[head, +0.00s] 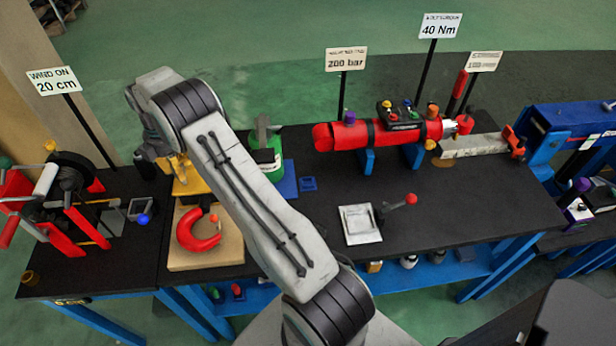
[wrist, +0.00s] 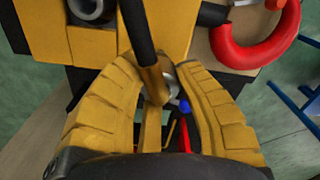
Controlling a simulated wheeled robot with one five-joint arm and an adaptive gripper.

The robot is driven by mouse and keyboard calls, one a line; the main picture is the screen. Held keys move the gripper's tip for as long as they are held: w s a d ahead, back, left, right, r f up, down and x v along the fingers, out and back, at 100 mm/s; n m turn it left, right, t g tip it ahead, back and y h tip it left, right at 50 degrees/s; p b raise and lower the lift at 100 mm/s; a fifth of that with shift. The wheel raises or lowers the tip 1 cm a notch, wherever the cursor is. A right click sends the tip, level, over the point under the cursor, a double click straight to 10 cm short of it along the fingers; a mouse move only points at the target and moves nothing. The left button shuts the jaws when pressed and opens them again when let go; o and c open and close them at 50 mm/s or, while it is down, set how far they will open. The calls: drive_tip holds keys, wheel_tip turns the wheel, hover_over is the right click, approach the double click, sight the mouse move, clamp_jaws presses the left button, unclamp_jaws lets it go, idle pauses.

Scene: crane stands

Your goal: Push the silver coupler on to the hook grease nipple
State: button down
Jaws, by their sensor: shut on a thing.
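In the wrist view my gripper (wrist: 158,72) has its two ridged yellow fingers closed in around a silver coupler (wrist: 171,86). Only a small round part of the coupler shows, beside a dark hose with a brass-coloured end (wrist: 152,84). The yellow hook block (wrist: 95,42) is just beyond the fingertips, at upper left. The red hook (wrist: 250,50) is to the right; in the head view the hook (head: 197,240) lies on a wooden board. I cannot make out the grease nipple, or whether the coupler touches it. In the head view my arm hides much of the gripper.
A winch (head: 65,190) stands left on the black bench. A green-and-white device (head: 266,150) is behind my arm. A red cylinder (head: 380,133) rests on blue supports at the back. A lever plate (head: 360,224) lies centre right, with bare bench around it.

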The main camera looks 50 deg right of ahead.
drive_tip(key=shift+f+b, duration=0.5)
drive_tip(key=shift+f, duration=0.35)
drive_tip(key=c, duration=0.9)
unclamp_jaws()
drive_tip(key=shift+r, duration=0.1)
drive_tip(key=shift+r+p, duration=1.8)
drive_tip(key=shift+r, duration=0.7)
drive_tip(key=shift+r, duration=0.1)
wheel_tip(320, 180, up, 12)
drive_tip(key=shift+f, duration=0.1)
